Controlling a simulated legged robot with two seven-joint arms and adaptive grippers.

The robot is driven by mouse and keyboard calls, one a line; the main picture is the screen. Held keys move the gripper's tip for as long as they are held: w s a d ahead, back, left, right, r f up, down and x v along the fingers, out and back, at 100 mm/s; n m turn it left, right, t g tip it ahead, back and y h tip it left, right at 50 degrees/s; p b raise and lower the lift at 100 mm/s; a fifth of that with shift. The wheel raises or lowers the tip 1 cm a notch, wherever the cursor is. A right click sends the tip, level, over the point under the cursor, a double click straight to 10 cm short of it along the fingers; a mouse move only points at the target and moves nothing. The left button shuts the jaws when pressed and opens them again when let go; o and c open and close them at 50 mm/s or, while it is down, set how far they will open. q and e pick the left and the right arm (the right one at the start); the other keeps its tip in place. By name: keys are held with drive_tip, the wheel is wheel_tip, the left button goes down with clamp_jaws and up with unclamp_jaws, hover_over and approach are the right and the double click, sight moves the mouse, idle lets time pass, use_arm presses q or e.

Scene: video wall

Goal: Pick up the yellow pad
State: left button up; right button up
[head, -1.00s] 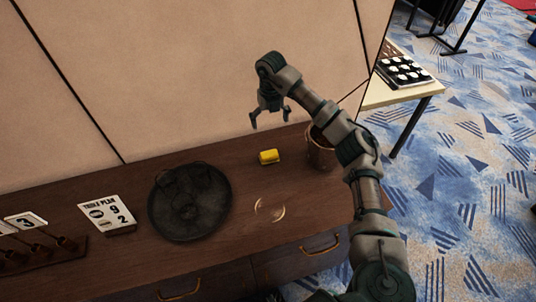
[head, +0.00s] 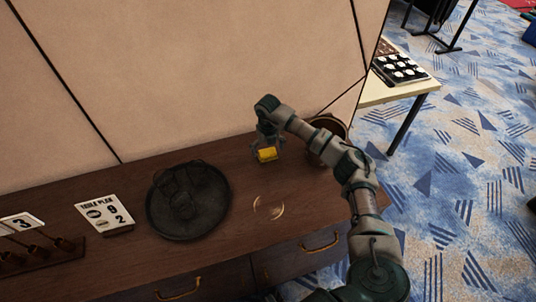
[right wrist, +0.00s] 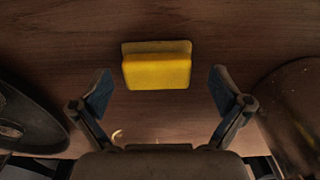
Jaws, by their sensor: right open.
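The yellow pad (head: 267,154) lies on the dark wooden cabinet top (head: 240,240), between the round black tray and the brown pot. My right gripper (head: 267,156) is lowered over it. In the right wrist view the yellow pad (right wrist: 157,66) sits ahead of and between the two spread fingers of the right gripper (right wrist: 162,92), with a gap on each side. The right gripper is open and holds nothing. My left gripper is not in view.
A round black tray (head: 160,222) stands left of the pad. A brown pot (head: 329,124) stands close on the right, partly behind my arm. A table plan card (head: 104,212) is farther left. A beige panel wall (head: 200,70) rises behind.

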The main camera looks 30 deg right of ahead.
drive_tip(key=shift+a+f, duration=0.2)
drive_tip(key=shift+f, duration=0.45)
drive_tip(key=shift+a, duration=0.1)
drive_tip(key=shift+d, duration=0.2)
drive_tip(key=c, duration=1.2)
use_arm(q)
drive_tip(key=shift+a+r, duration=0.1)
use_arm(e)
drive_tip(key=shift+f, duration=0.1)
